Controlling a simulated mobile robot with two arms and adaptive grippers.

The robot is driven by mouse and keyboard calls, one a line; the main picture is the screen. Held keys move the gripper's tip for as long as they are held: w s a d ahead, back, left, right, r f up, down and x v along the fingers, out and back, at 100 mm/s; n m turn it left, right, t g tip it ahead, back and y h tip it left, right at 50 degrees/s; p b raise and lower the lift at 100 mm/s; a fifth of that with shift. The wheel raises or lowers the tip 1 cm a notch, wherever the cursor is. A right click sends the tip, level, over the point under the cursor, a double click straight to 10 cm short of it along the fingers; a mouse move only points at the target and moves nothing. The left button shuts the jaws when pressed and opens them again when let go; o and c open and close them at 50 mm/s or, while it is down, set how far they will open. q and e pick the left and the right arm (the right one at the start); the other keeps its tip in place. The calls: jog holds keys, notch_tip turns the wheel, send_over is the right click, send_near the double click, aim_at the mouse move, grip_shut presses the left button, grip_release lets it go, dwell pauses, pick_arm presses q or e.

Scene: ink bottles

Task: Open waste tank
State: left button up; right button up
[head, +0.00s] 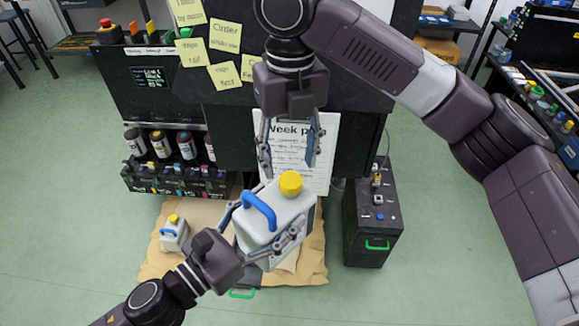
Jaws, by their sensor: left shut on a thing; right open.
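The waste tank is a whitish-grey canister (284,211) with a yellow cap (291,183) and a blue handle (259,211), in the middle of the head view. My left gripper (270,228) comes from the lower left and is shut on the tank's body, with a finger along each side. The cap is on the tank. My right gripper (289,150) points down from above, open and empty, with its fingers apart just above the cap. Whether the tank touches the surface below is hard to tell.
A smaller canister with a yellow cap (174,232) stands left on brown paper (306,266) on the floor. A black box (372,222) with a green handle stands right. A rack of ink bottles (175,178) is at left. Green floor is free at both sides.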

aim_at(291, 179)
jog(key=shift+r, duration=0.45)
jog(key=m, duration=0.6)
jog(key=shift+s+r, duration=0.1)
jog(key=shift+r, duration=0.3)
jog(key=m, duration=0.6)
jog(key=shift+r+m, duration=0.4)
jog(key=m, duration=0.6)
jog(key=shift+s+r+m, duration=0.1)
jog(key=shift+r+m, duration=0.3)
jog(key=m, duration=0.3)
jog(key=shift+r, duration=0.2)
jog(key=m, duration=0.4)
jog(key=shift+s+d+r, duration=0.1)
jog(key=shift+r, duration=0.1)
jog(key=shift+f+m, duration=0.3)
jog(key=shift+m, duration=0.2)
notch_tip(291, 179, down, 7)
jog(key=shift+f, duration=0.2)
jog(key=shift+c, duration=0.5)
